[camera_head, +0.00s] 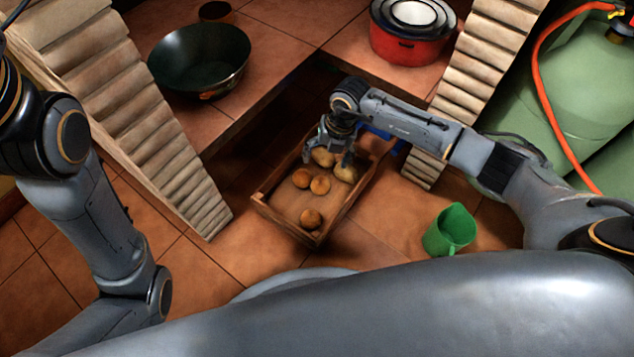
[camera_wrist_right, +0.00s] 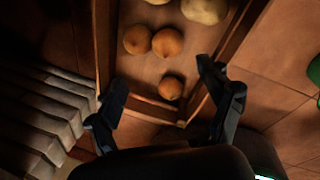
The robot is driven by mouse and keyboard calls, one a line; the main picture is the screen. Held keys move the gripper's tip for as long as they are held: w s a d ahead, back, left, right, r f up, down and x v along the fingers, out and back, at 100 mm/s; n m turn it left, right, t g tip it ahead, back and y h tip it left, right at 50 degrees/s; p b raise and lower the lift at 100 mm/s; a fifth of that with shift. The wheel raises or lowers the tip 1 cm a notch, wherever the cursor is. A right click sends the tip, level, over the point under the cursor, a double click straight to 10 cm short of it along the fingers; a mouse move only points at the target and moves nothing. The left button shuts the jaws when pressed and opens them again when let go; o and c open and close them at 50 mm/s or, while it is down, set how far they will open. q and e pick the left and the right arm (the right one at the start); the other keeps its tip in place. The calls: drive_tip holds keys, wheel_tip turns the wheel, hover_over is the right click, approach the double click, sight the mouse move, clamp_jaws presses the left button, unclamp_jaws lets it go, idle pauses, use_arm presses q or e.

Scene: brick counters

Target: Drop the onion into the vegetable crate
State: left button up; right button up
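The wooden vegetable crate (camera_head: 284,229) sits low between the two brick counters and also shows in the right wrist view (camera_wrist_right: 104,45). Three round brown onions (camera_head: 311,218) lie apart from the gripper in its near half, and they show in the right wrist view (camera_wrist_right: 171,88). Larger pale potatoes (camera_head: 345,172) lie in its far half. My right gripper (camera_head: 328,159) is over the far part of the crate, fingers pointing down. In the right wrist view its fingers (camera_wrist_right: 163,82) are spread with nothing between them. My left gripper is out of view.
Stepped brick walls (camera_head: 165,135) (camera_head: 478,75) flank the crate. A green jug (camera_head: 449,231) stands on the tiled floor to the right. A dark wok (camera_head: 200,60) and a red pot (camera_head: 405,45) stand on the counter behind. A green gas cylinder (camera_head: 590,100) is at right.

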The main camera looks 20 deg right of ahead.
drive_tip(key=shift+r, duration=0.1)
wheel_tip(320, 180, up, 12)
drive_tip(key=d, duration=0.2)
drive_tip(key=shift+s, duration=0.35)
drive_tip(key=shift+d+f, duration=0.1)
drive_tip(key=shift+f, duration=0.1)
